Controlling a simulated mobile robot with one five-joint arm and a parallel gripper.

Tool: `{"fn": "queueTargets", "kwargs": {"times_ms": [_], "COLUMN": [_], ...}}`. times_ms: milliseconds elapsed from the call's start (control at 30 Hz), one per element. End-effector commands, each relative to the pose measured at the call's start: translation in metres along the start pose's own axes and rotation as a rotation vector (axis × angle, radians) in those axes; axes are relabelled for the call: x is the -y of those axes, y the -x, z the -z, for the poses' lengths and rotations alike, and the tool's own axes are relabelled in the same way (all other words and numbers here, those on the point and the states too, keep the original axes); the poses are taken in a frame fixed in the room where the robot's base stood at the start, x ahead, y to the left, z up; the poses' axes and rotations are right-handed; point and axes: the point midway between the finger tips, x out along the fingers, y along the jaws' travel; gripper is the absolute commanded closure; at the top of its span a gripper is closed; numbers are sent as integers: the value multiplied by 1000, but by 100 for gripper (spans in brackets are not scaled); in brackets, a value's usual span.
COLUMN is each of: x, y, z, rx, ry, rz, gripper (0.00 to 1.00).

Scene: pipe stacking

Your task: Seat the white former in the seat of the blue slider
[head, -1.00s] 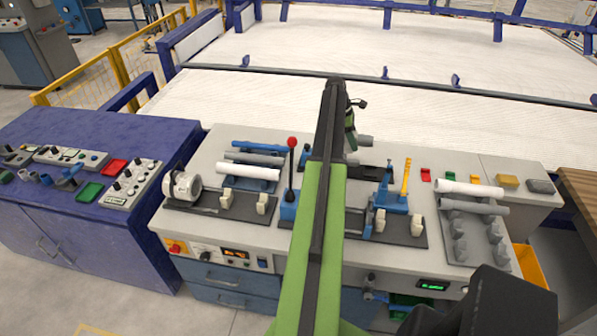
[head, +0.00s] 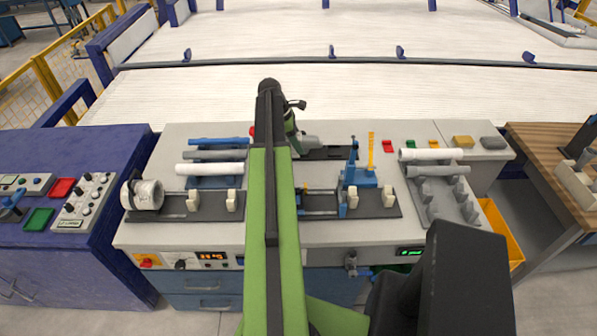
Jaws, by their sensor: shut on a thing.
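My gripper (head: 293,133) is at the end of my green arm, over the back middle of the bench, and partly hidden by the arm. The fingertips and the seat's inside are too small to make out.
A white ring-shaped unit (head: 146,194) stands at the left on another dark plate. White and grey pipes (head: 212,168) lie on a blue rack. A grey rack (head: 440,198) at right holds more pipes. A yellow upright (head: 371,150) rises behind the slider.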

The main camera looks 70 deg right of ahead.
Motion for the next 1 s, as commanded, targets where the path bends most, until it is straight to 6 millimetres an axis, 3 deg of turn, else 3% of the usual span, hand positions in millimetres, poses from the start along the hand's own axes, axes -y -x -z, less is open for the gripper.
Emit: {"fn": "queueTargets", "kwargs": {"times_ms": [33,100,200,300,667,1000], "x": [34,62,92,108,112,112], "y": [-7,-10,-14,-15,-19,-42], "z": [3,4,6,7,8,18], "rx": [1,1,1,1,0,1], "ry": [0,-1,-3,-3,-4,-5], "rz": [0,0,0,1,1,1], "gripper": [100,100,100,100,100,100]}}
